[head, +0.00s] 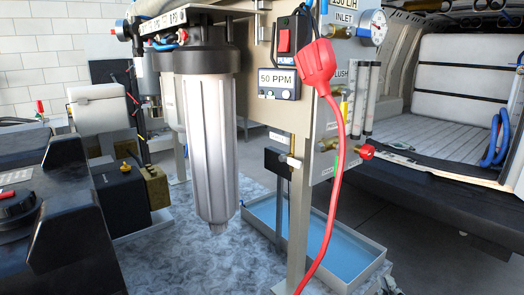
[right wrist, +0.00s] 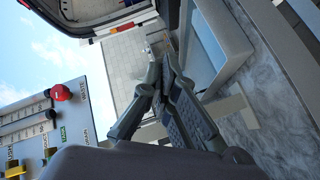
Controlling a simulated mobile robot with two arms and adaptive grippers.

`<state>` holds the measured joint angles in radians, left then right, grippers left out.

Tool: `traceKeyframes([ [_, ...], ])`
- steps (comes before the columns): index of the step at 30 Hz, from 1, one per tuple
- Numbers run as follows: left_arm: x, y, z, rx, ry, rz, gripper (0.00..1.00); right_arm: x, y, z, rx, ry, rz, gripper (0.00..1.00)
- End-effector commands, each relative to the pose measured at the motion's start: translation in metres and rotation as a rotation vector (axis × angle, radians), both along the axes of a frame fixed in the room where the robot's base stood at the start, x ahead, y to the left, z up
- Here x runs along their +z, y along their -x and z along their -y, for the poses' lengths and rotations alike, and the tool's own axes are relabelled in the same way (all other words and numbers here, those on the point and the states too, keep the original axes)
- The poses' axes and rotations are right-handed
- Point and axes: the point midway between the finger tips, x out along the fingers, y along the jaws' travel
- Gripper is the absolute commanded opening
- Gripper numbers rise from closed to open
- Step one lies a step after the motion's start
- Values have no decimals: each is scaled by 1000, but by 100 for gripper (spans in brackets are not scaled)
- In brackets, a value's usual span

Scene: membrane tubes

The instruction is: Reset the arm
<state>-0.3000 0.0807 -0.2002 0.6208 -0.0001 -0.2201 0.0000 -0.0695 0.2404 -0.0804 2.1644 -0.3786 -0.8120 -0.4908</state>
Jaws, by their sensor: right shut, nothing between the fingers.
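My right gripper (right wrist: 162,70) shows in the right wrist view. Its two grey fingers come together at the tips and hold nothing. They point toward the van and lie between the instrument panel (right wrist: 45,130) and the blue-lined tray (right wrist: 205,75), apart from both as far as I can see. My left gripper is in neither view.
A clear filter housing (head: 207,140) hangs from the frame. A red plug (head: 318,66) with a red cable (head: 338,190) hangs before the panel (head: 345,110). A shallow tray of blue liquid (head: 340,256) stands below. The open van (head: 465,80) is at right; floor before it is clear.

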Motion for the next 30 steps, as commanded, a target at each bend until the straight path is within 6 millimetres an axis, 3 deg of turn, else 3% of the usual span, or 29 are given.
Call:
traceKeyframes([
  [1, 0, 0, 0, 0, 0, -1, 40, -33, 25, -7, -24, -112, -98, 0],
  [3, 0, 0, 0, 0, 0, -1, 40, -72, 60, -17, -68, -257, -228, 0],
  [6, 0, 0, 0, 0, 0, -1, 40, -114, 111, -32, -137, -427, -395, 0],
  [9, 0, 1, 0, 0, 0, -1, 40, -141, 154, -46, -199, -549, -529, 0],
  [15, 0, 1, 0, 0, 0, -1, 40, -170, 226, -70, -307, -710, -739, 0],
  [21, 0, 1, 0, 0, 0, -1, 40, -182, 291, -90, -410, -824, -918, 0],
  [30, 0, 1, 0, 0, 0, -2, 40, -264, 271, -91, -418, -808, -942, 0],
])
